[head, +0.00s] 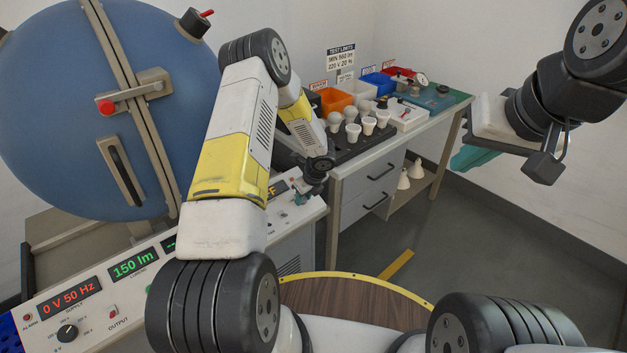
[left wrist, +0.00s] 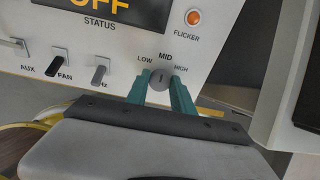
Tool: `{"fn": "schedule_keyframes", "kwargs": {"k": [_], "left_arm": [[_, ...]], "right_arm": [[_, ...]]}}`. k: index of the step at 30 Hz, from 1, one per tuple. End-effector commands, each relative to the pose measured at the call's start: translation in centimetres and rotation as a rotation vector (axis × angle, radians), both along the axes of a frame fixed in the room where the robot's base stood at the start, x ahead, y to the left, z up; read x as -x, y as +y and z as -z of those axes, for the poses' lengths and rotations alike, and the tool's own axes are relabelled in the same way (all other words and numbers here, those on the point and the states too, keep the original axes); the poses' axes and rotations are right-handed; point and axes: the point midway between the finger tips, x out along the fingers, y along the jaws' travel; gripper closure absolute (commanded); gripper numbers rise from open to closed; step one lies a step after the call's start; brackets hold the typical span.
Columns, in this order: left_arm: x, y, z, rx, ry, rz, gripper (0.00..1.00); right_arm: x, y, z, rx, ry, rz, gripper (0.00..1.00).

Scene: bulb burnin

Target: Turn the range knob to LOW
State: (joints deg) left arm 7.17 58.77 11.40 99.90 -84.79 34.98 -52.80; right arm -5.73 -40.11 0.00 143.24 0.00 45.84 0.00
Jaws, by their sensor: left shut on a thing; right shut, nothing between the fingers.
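The range knob (left wrist: 159,86) is a small grey round knob on the white panel, with the labels LOW, MID and HIGH around it. Its dark mark looks upright, toward MID. In the left wrist view, the teal fingers of my left gripper (left wrist: 160,92) stand on either side of the knob and are shut on it. In the head view the knob is hidden by my left arm and hand. My right gripper (head: 474,158) is shut and empty, held in the air at the right, far from the panel.
Close by on the panel are the AUX, FAN (left wrist: 59,66) and Hz switches, an orange FLICKER lamp (left wrist: 193,17) and a STATUS display (left wrist: 105,8) reading OFF. A big blue sphere (head: 60,110) stands at the left. A workbench (head: 375,155) with bulbs and bins is behind.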

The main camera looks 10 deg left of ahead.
Motion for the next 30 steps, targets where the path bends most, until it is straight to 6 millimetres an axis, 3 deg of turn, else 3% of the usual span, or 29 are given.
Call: {"fn": "schedule_keyframes", "kwargs": {"k": [30], "left_arm": [[0.14, -0.07, -0.03, 0.211, -0.270, -0.668, 1.00]], "right_arm": [[0.00, 0.00, 0.00, 0.000, 0.000, 0.000, 1.00]]}}
